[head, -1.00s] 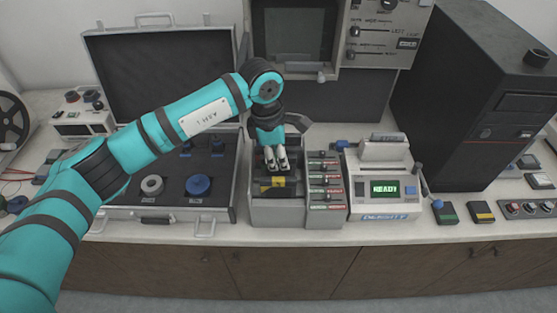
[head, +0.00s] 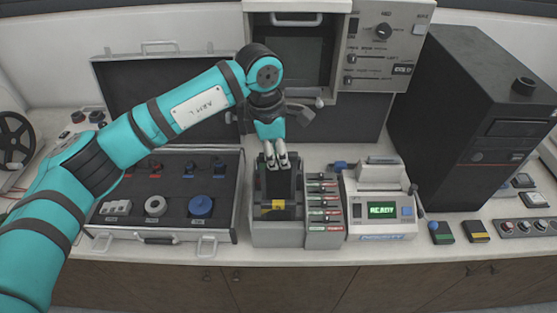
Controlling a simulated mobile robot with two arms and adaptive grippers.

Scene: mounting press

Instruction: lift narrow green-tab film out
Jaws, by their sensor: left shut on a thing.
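My left gripper (head: 277,163) is above the grey slotted bin (head: 277,238), pointing down, with its fingers close together. It is shut on a thin dark film (head: 281,183), which stands roughly upright over the bin behind the yellow label (head: 279,207). The fingers cover the film's top edge, so I cannot make out a green tab. I cannot tell whether its lower end is clear of the bin. My right gripper is not in view.
A rack with red and green tabs (head: 323,212) stands right beside the bin. Right of it is the white device with a READY display (head: 382,210). An open black case (head: 165,225) lies left. A grey panel unit (head: 383,60) hangs behind. A black tower (head: 465,120) stands right.

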